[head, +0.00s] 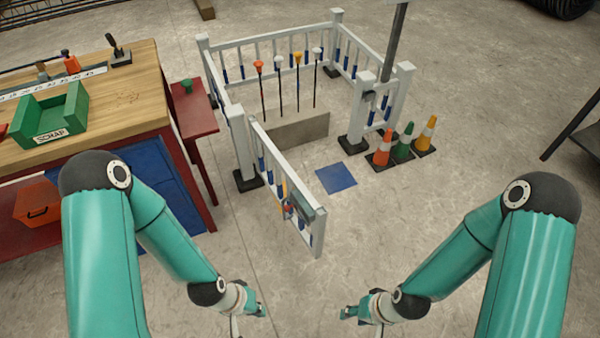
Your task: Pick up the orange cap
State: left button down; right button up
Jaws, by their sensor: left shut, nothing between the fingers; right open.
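An orange cap (258,66) sits on top of the leftmost of several upright rebars inside the white fenced pen. Beside it on the other rebar tops are a white cap (278,65), a yellow-orange cap (299,58) and another white cap (318,52). My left gripper (258,311) is low at the bottom centre, shut and empty, far from the caps. My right gripper (349,312) is open and empty to its right, also well short of the pen. Both grippers are small in view, with their fingertips hard to make out.
A white fence (270,62) surrounds the concrete block (288,131); its gate panel (287,190) swings out toward me. Three cones stand right of it, including a green one (404,142). A workbench (125,95) with a green scrap tray (55,115) stands left. Floor ahead is clear.

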aim_at(258, 64)
jog(key=i, duration=1.1)
jog(key=u, duration=0.4)
